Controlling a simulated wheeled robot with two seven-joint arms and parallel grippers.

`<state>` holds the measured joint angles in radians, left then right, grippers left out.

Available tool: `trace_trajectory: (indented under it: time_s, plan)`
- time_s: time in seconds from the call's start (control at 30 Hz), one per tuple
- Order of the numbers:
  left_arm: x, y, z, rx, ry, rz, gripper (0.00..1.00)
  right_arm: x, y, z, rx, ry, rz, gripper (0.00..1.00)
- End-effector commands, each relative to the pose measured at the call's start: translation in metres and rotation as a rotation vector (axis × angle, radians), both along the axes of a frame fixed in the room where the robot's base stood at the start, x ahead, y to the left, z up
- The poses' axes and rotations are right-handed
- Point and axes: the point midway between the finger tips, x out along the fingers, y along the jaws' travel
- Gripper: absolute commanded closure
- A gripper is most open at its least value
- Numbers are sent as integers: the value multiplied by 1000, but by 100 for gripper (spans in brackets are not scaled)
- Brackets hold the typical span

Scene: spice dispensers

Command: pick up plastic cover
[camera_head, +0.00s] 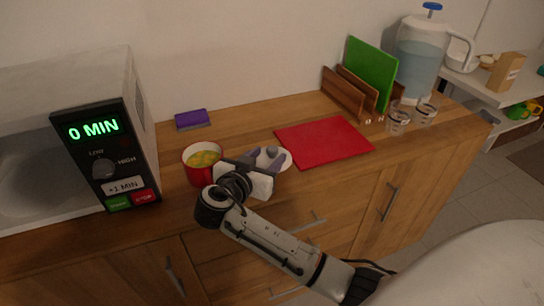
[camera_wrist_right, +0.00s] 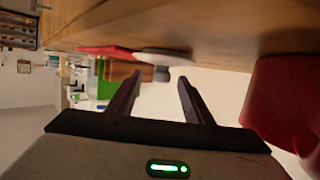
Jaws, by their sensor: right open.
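The plastic cover, a whitish disc (camera_head: 286,160) with a grey knob, sits on the wooden counter between the red mug and the red board. In the right wrist view the cover (camera_wrist_right: 150,54) shows edge-on, its grey knob just beyond the gap between my fingertips. My right gripper (camera_head: 258,160) is open, low over the counter, with its fingers pointing at the cover and partly hiding it in the head view. In the right wrist view its two fingers (camera_wrist_right: 160,78) are apart with nothing between them. My left gripper is not in view.
A red mug (camera_head: 199,172) with yellow contents stands left of my right gripper. A microwave (camera_head: 130,90) reading "0 MIN" is farther left. A purple sponge (camera_head: 192,119) lies behind. A red cutting board (camera_head: 325,141), a rack with a green board (camera_head: 369,72), glasses (camera_head: 398,121) and a pitcher (camera_head: 418,60) are right.

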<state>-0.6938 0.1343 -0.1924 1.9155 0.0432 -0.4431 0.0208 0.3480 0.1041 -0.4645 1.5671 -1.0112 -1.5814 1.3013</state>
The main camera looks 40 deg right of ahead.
Motion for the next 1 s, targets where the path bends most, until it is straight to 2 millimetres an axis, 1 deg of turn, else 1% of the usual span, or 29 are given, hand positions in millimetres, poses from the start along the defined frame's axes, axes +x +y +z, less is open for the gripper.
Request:
trace_trajectory:
  time_s: [0.03, 0.13, 0.23, 0.37, 0.57, 0.8, 0.83, 1.0]
  plan:
    - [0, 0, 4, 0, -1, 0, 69, 5, -8, 3, -4, -1, -3, 54]
    - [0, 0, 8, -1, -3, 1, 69, 15, -20, 2, -5, 0, -2, 54]
    - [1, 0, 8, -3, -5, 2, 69, 21, -30, -5, -4, 1, -1, 54]
    - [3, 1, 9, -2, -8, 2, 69, 25, -36, -8, -2, 1, 0, 54]
    - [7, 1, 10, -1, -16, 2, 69, 25, -36, -8, 0, 1, 0, 54]
    - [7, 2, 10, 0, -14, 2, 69, 25, -35, -8, 0, 1, 0, 94]
    - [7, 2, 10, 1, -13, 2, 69, 25, -35, -8, 0, 1, 0, 98]
    - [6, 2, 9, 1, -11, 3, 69, 25, -35, -8, 0, 1, 0, 98]
